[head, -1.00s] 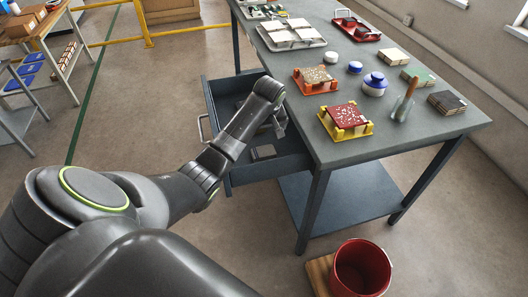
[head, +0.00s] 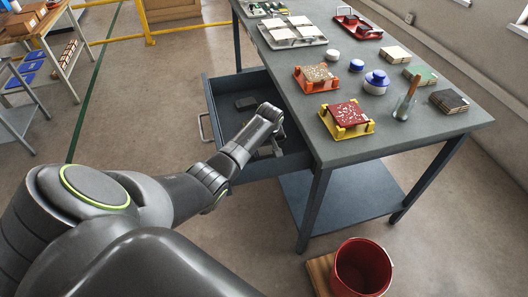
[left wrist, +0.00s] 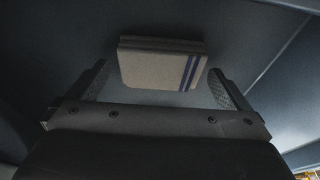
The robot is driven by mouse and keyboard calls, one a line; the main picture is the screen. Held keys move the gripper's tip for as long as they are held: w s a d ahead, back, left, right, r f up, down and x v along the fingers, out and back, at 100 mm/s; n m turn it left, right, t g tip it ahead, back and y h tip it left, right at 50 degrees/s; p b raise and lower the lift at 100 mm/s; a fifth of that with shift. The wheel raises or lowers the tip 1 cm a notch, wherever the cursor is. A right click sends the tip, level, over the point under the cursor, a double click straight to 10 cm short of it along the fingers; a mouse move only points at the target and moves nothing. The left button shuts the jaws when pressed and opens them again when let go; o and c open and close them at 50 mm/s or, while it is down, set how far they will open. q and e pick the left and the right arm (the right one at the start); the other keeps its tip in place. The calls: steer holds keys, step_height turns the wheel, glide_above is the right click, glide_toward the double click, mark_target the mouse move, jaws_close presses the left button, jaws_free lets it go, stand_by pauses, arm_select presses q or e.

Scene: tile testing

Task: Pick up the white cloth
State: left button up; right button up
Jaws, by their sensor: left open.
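The white cloth (left wrist: 160,66) is a folded, pale pad with blue stripes near one end, lying on the floor of the open drawer in the left wrist view. In the head view I cannot make it out behind my left gripper. My left gripper (head: 275,149) reaches down into the drawer (head: 221,121). In the left wrist view its two fingers (left wrist: 160,88) are spread, one on each side of the cloth, with nothing held between them. My right gripper is not in view.

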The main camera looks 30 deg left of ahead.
mark_target(264, 150)
arm_select(q)
steer(key=shift+c, duration=0.4)
steer(key=c, duration=0.9)
step_height(264, 150, up, 10)
steer(key=shift+r, duration=0.1)
